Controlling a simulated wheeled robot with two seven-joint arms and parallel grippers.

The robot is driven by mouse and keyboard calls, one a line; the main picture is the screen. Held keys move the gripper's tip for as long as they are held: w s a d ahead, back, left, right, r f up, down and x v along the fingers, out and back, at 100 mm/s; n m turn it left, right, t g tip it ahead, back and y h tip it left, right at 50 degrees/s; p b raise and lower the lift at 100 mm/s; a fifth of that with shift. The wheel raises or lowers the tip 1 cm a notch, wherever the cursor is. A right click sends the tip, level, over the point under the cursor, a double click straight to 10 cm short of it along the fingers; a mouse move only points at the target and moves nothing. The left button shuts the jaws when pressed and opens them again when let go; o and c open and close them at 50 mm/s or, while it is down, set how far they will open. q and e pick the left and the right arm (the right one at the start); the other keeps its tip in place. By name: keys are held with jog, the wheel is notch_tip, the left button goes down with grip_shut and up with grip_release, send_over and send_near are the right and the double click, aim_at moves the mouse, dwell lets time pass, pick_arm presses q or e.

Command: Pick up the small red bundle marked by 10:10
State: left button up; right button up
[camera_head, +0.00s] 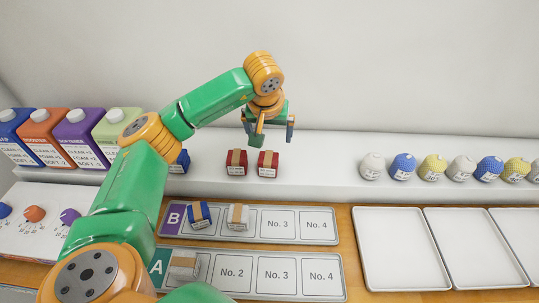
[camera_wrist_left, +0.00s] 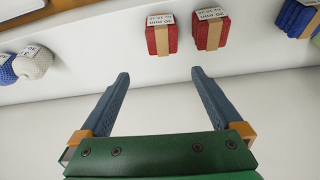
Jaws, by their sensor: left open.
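Two small red bundles with tan bands and white labels stand side by side on the white ledge: a left one (camera_head: 237,162) and a right one (camera_head: 268,164). In the left wrist view both show at the top, one left of centre (camera_wrist_left: 161,40) and one right of it (camera_wrist_left: 212,35). Their labels carry small print with a time; I cannot read the times surely. My left gripper (camera_head: 268,132) is open and empty, above and behind the bundles. In the wrist view its fingertips (camera_wrist_left: 160,74) are apart from both. My right gripper is not in view.
A blue bundle (camera_head: 180,161) stands left of the red ones, partly behind my arm. Coloured jugs (camera_head: 85,138) stand further left, round balls (camera_head: 402,167) at the right. Trays B (camera_head: 262,239) and A (camera_head: 262,297) and empty white trays (camera_head: 402,250) lie in front.

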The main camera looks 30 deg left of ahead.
aim_at(268, 160)
pick_arm(q)
notch_tip(268, 160, down, 7)
jog(key=b, duration=0.6)
jog(key=shift+s+d+r, duration=0.1)
jog(key=p+x, duration=0.1)
jog(key=x, duration=0.1)
jog(key=p+x, duration=0.1)
jog(key=x, duration=0.1)
jog(key=p+x, duration=0.1)
jog(key=x, duration=0.1)
jog(key=shift+a+f, duration=0.4)
jog(key=shift+a, duration=0.05)
jog(key=shift+f, duration=0.15)
jog(key=c, duration=1.4)
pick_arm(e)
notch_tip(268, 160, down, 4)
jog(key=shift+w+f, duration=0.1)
